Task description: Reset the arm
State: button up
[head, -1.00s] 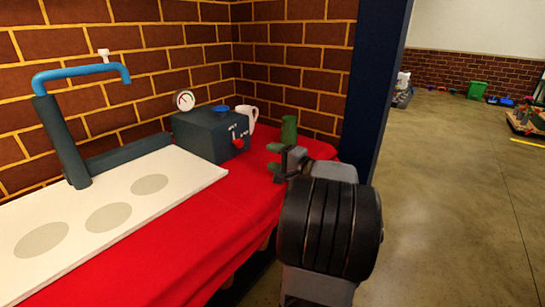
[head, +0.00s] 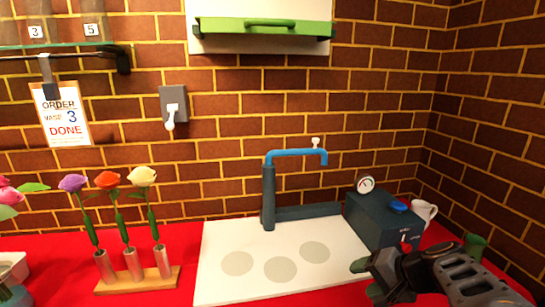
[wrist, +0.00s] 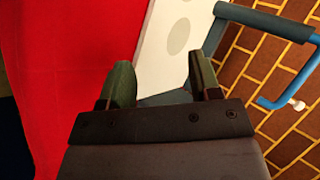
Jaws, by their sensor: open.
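My gripper (head: 367,276) is at the lower right of the head view, over the right end of the white board on the red table. In the wrist view my gripper (wrist: 160,85) has its two green-tipped fingers apart with nothing between them. Beyond the fingers lie the red cloth (wrist: 75,70) and the white board (wrist: 157,40) with grey discs.
A blue tap (head: 297,154) stands behind the white board (head: 225,285). A dark box (head: 375,222) with a gauge, a white mug (head: 425,211) and a green cup (head: 474,245) are at right. Several flowers stand in a wooden rack (head: 165,282) at left.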

jog(key=s+a+r+n+g+h+p, duration=0.1)
jog(key=s+a+r+n+h+p, duration=0.1)
jog(key=r+p, duration=0.5)
jog(key=s+a+r+n+g+h+p, duration=0.2)
jog(key=s+a+r+n+h+p, duration=0.1)
jog(key=s+r+p, duration=0.4)
jog(key=n+h+p, duration=0.1)
jog(key=n, duration=0.1)
jog(key=shift+a+n+h, duration=0.2)
jog(key=shift+n+h, duration=0.2)
jog(key=shift+c, duration=1)
jog(key=shift+a, duration=0.15)
jog(key=shift+c, duration=0.4)
